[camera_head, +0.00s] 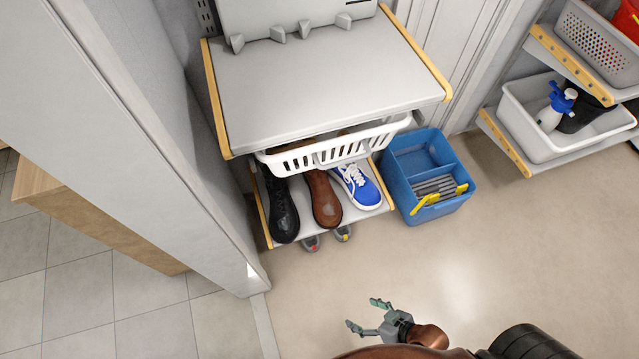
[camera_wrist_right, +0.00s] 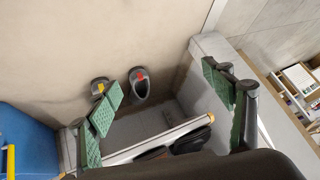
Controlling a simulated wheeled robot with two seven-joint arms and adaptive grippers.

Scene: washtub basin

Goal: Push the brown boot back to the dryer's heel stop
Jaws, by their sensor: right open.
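The brown boot (camera_head: 324,200) stands on a low shelf (camera_head: 366,210), toe toward the front edge. It is between a black boot (camera_head: 281,208) on its left and a blue sneaker (camera_head: 358,184) on its right. Its rear lies under a white slotted basket, and I see no heel stop. My right gripper (camera_head: 372,316) is open and empty over the floor, apart from the shelf and boots. In the right wrist view its green fingers (camera_wrist_right: 172,100) are spread, with the shelf's edge between them. Dark shoe parts show there, partly hidden. My left gripper is out of view.
The white basket (camera_head: 335,146) hangs low over the shoes. Two grey objects, one red-marked (camera_head: 311,243) and one yellow-marked (camera_head: 343,233), sit low at the shelf's front. A blue caddy (camera_head: 425,178) stands to the right. A wall panel (camera_head: 165,120) bounds the left. The front floor is clear.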

